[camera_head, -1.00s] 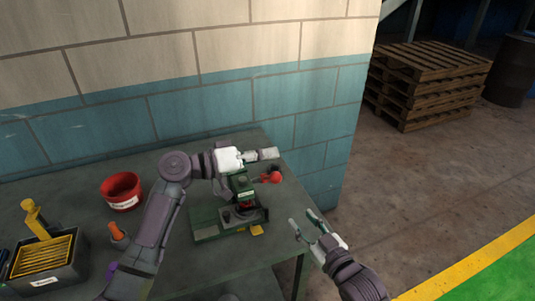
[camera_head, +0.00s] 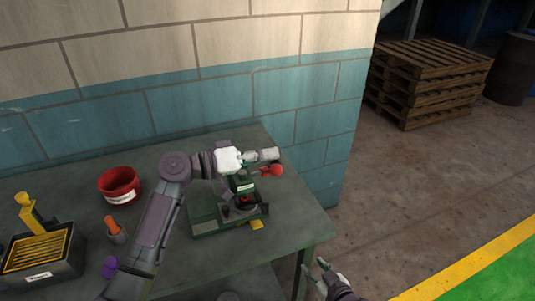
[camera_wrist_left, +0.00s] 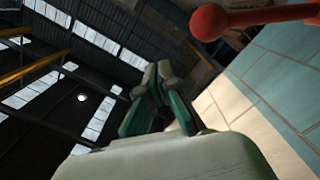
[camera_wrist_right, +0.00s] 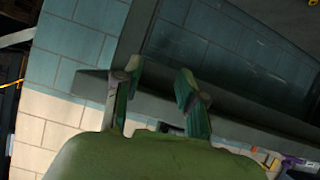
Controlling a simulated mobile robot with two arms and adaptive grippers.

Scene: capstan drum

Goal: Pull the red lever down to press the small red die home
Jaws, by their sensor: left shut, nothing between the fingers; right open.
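The green press (camera_head: 205,212) stands on the table near its right end. Its lever ends in a red ball (camera_head: 277,170), just below my left gripper (camera_head: 279,154). My left gripper is shut and empty. The ball also shows large in the left wrist view (camera_wrist_left: 208,22), apart from the fingers (camera_wrist_left: 158,68). A small red part, which looks like the die (camera_head: 246,200), sits in the press under its head, partly hidden. My right gripper (camera_head: 315,272) is low beside the table's front right corner. It is open and empty, as the right wrist view (camera_wrist_right: 160,80) shows.
A red bucket (camera_head: 120,187), an orange-handled tool in a holder (camera_head: 115,232) and a black bin with a yellow rack (camera_head: 40,268) stand left on the table (camera_head: 285,240). A block wall (camera_head: 200,100) is behind.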

